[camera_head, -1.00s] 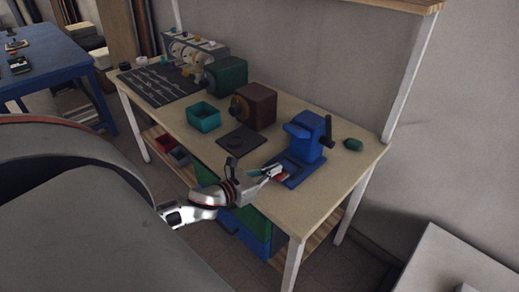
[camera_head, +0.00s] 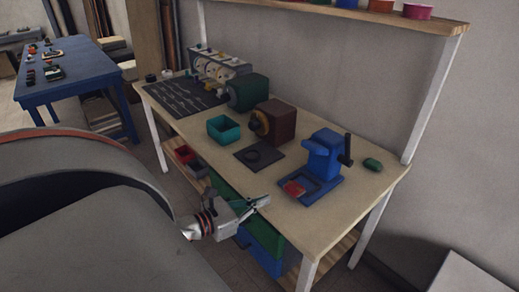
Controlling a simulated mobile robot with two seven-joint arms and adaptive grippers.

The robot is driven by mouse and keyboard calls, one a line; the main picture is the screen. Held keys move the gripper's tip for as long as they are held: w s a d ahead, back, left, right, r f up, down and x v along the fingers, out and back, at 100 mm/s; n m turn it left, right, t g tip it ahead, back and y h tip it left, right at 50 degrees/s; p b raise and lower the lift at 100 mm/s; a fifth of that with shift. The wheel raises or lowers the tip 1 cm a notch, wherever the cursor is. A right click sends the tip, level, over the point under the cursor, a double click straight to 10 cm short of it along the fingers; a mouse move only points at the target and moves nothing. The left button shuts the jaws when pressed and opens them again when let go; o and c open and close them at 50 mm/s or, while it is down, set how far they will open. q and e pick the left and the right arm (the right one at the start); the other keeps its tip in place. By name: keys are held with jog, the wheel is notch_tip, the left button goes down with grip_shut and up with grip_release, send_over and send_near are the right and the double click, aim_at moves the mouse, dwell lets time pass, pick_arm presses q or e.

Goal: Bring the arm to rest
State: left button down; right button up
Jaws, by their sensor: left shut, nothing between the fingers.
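My left arm comes in from the lower left past the front of the workbench. Its gripper (camera_head: 263,201) is shut and empty, near the bench's front edge and to the left of the blue press-like machine (camera_head: 322,155). A small red piece (camera_head: 294,188) lies on the blue base of that machine, apart from the gripper. The workbench (camera_head: 325,214) has a pale wooden top on white legs. My right gripper is not in view.
On the bench stand a brown machine (camera_head: 278,124), a green machine (camera_head: 248,92), a teal box (camera_head: 224,130), a dark mat (camera_head: 186,94) and a small green piece (camera_head: 372,164). Bins sit below. A blue table (camera_head: 70,85) stands at the far left. The bench's front right corner is bare.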

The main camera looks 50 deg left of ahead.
pick_arm(q)
jog(key=shift+s, duration=0.35)
